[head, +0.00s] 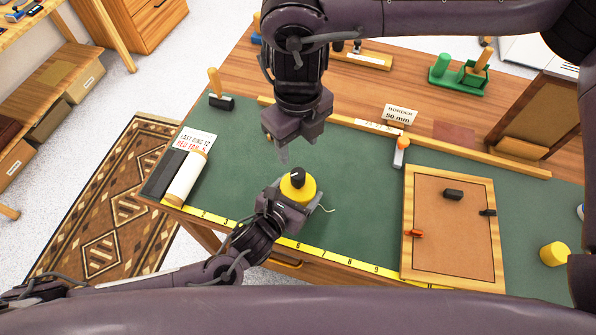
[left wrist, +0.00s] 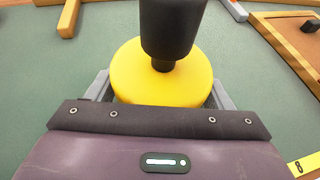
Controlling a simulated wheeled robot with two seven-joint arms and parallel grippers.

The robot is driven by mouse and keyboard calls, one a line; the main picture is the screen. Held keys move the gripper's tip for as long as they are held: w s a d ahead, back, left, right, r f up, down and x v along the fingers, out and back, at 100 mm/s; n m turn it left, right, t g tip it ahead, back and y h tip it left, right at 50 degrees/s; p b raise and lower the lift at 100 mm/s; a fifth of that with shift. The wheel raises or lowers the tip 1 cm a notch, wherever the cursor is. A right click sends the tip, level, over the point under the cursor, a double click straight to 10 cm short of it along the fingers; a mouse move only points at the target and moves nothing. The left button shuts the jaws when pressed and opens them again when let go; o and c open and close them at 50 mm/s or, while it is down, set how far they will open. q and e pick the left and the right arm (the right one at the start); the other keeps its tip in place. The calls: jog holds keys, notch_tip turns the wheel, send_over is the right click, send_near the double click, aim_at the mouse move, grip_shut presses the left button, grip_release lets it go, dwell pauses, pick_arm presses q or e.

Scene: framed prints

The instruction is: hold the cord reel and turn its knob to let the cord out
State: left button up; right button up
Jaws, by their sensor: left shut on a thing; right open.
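The cord reel (head: 297,190) is a round yellow body with a black knob (head: 297,176) on top. It is at the front middle of the green mat. A short pale end of cord (head: 326,209) shows at its right. My left gripper (head: 291,203) is shut on the reel from the front. In the left wrist view the reel (left wrist: 130,82) sits between the fingers, and the black knob (left wrist: 170,28) stands up from its middle. My right gripper (head: 279,150) is open and points down, above and behind the knob, apart from it.
A yellow ruler strip (head: 340,260) runs along the front edge. A framed cork board (head: 455,225) lies at the right with small clamps on it. A paper roll (head: 186,178) lies at the left. A wooden strip (head: 470,153) crosses behind; green mat is free around the reel.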

aim_at(298, 173)
notch_tip(298, 173, down, 12)
jog(key=shift+r, duration=0.15)
jog(key=shift+c, duration=0.2)
jog(key=c, duration=0.9)
